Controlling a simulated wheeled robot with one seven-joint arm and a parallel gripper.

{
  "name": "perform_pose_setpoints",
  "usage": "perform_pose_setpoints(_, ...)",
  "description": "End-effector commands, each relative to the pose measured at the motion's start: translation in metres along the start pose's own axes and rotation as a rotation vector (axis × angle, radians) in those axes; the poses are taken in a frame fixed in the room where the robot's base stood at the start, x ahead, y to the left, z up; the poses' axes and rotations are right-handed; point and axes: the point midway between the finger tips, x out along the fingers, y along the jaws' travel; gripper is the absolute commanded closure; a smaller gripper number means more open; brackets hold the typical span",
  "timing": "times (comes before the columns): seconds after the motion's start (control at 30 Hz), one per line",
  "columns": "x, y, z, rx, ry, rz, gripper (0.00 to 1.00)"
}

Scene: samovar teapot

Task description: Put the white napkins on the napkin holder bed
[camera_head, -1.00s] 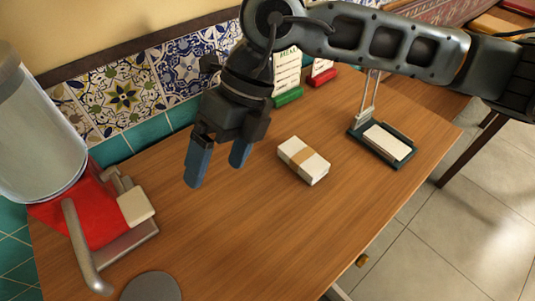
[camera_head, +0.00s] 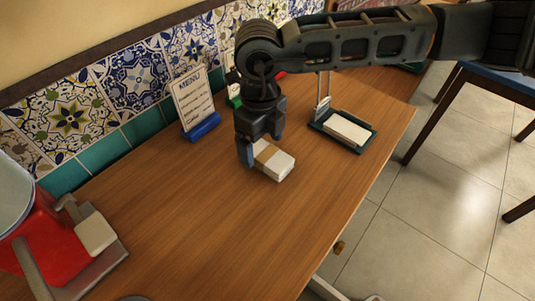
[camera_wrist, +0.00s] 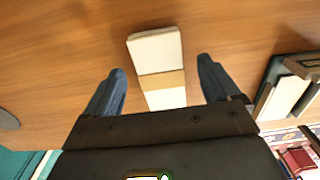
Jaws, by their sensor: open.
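The white napkins (camera_head: 277,164) are a banded stack with a tan strip, lying on the wooden counter; they also show in the wrist view (camera_wrist: 154,52). My gripper (camera_head: 258,152) is over the back left part of the stack and hides some of it. In the wrist view my gripper (camera_wrist: 162,85) is open, with one blue finger on each side of the stack and a gap to each. The napkin holder (camera_head: 359,147) is a dark green tray with a metal upright arm and white paper on its bed. Its edge shows at the right of the wrist view (camera_wrist: 271,75).
A blue-based menu stand (camera_head: 203,127) and a green-based one (camera_head: 235,101) stand along the tiled wall. A red machine (camera_head: 50,243) with a clear container is at the left. The counter front is clear.

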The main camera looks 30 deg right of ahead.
Motion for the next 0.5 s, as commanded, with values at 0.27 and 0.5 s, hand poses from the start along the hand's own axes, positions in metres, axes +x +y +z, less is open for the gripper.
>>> perform_pose_setpoints(0.27,0.014,-0.0004,0.0001,0.0,-0.002,0.0,0.11)
perform_pose_setpoints(0.5,0.0137,-0.0003,0.0001,0.0,-0.001,0.0,0.22)
